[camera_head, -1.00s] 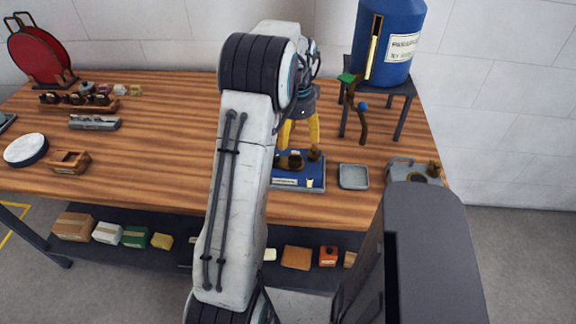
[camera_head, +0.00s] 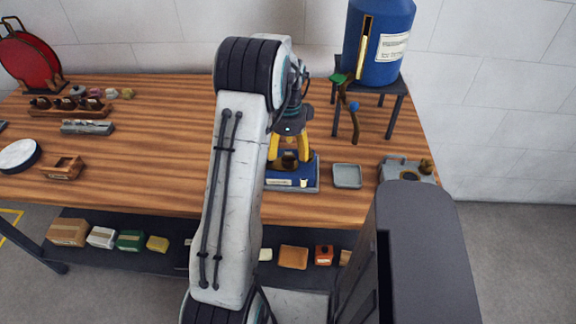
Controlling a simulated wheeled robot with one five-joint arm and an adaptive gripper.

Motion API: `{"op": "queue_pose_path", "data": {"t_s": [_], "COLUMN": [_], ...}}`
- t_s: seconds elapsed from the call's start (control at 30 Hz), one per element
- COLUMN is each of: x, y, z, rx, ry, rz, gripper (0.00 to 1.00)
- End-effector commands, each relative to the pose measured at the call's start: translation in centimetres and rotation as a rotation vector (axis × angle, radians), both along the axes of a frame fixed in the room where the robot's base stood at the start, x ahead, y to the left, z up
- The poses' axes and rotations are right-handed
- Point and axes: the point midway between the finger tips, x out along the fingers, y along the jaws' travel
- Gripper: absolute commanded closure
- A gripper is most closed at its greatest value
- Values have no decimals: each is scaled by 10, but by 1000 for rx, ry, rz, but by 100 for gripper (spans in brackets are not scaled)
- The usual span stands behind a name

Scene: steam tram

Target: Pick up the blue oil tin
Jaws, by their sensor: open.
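The blue oil tin (camera_head: 285,181) stands on the wooden bench, right of my arm. It is a low blue box with a pale label on its front and dark brown round parts on top. My arm hides its left end. My gripper (camera_head: 289,158) points down over the tin with its yellow fingers apart, around or just above the dark top part. I cannot tell whether the fingers touch it.
A grey square tray (camera_head: 347,176) lies just right of the tin. A grey metal piece (camera_head: 400,171) sits farther right. A blue barrel (camera_head: 378,45) stands on a dark stand (camera_head: 397,100) behind. A wooden box (camera_head: 62,167) and a round white-topped thing (camera_head: 18,154) lie left.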

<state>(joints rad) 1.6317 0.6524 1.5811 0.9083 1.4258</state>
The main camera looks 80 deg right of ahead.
Motion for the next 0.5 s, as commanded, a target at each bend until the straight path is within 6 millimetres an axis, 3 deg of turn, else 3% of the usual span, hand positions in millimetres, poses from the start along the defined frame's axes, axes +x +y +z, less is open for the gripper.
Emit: {"op": "queue_pose_path", "data": {"t_s": [0.2,0.5], "x": [1,1], "y": [3,2], "z": [-24,-32], "rx": [4,0], "ry": [-1,0], "rz": [1,1], "gripper": [31,31]}}
